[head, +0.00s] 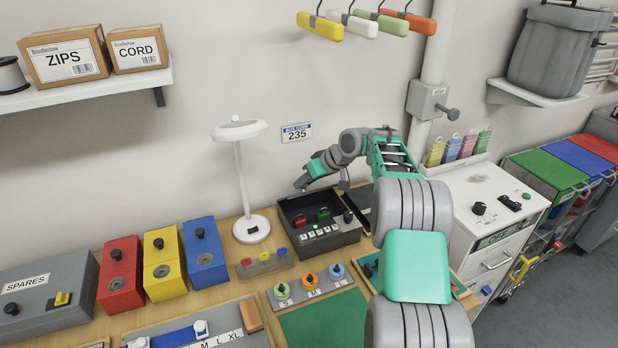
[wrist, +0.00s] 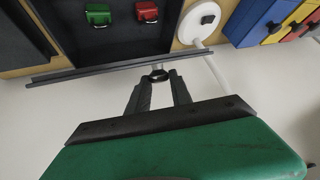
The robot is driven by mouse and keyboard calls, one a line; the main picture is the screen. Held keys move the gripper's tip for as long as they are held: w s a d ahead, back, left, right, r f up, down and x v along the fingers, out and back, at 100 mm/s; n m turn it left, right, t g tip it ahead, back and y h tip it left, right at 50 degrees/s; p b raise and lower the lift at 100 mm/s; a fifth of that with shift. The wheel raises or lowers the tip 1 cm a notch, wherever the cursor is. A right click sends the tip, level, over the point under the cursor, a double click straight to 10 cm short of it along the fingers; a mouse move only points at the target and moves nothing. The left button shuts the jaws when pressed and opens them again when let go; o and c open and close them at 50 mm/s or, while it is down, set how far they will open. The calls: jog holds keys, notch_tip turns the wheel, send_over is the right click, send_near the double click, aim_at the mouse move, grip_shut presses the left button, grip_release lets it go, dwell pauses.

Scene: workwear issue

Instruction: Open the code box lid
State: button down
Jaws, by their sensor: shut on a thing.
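The dark code box (head: 347,238) stands on the bench in the middle of the head view. Its inside shows, with a red and a green item in it. Numbered keys and a lit green light are at its front. In the wrist view the lid (wrist: 95,72) appears nearly edge-on as a thin dark bar, raised at the wall side of the box. My gripper (head: 303,182) is above the back of the box in the head view. In the wrist view my gripper (wrist: 160,80) is shut on the lid's small dark knob (wrist: 157,73). Its fingers partly cover the knob.
A white lamp (head: 252,228) stands just left of the box. A card (head: 297,133) on the wall reads 235. Blue (head: 205,255), yellow and red boxes stand farther left. A dark tray (wrist: 18,40) lies beside the box, partly hidden by my arm in the head view.

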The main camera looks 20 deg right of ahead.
jog(key=shift+w+a+r+p, duration=0.1)
jog(key=shift+w+r+p, duration=0.25)
jog(key=shift+w, duration=0.3)
jog(key=shift+w+a+r+p, duration=0.1)
jog(key=shift+w+r+p, duration=0.2)
jog(key=shift+w, duration=0.3)
jog(key=shift+d, duration=0.1)
jog(key=c, duration=1.2)
grip_release()
jog(key=shift+f, duration=0.1)
